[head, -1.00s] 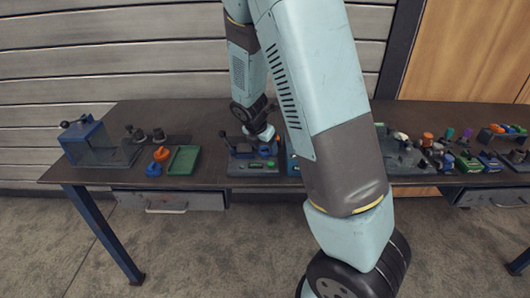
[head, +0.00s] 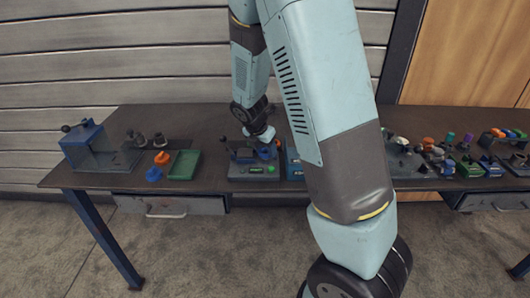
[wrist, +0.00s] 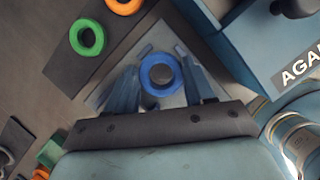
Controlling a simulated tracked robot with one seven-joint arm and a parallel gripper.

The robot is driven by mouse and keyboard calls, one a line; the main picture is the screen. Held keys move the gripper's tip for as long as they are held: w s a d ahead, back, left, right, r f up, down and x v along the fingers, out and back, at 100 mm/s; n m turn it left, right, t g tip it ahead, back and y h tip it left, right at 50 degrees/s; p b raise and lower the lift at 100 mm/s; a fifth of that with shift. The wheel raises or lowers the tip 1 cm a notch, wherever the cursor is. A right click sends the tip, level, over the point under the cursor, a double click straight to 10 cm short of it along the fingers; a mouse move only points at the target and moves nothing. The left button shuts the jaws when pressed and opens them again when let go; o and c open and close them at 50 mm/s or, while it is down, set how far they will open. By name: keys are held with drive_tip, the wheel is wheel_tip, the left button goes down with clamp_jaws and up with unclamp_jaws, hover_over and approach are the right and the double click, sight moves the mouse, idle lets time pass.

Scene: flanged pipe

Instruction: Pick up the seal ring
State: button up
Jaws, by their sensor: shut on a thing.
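A blue ring (wrist: 147,80) sits between the two fingers of my gripper (wrist: 161,76) in the wrist view. The gripper is shut on it. A dark round shape shows in the ring's middle; I cannot tell whether it is a peg or the surface behind. A green ring (wrist: 86,38) and an orange ring (wrist: 123,4) lie apart on a dark strip at the upper left. In the head view my wrist is over a grey fixture (head: 254,173) on the table; the fingertips and ring are too small to make out there.
The dark table (head: 190,118) holds a blue vise-like stand (head: 88,143), a green tray (head: 184,165) and small orange (head: 161,158) and blue (head: 154,174) parts on the left. Several small parts crowd the right side. A blue box (head: 294,165) stands close beside the fixture.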

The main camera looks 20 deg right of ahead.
drive_tip(key=s+a+r, duration=0.3)
drive_tip(key=s+r, duration=1)
drive_tip(key=r, duration=0.1)
drive_tip(key=shift+s+r, duration=0.25)
drive_tip(key=shift+s, duration=0.1)
drive_tip(key=shift+a, duration=0.1)
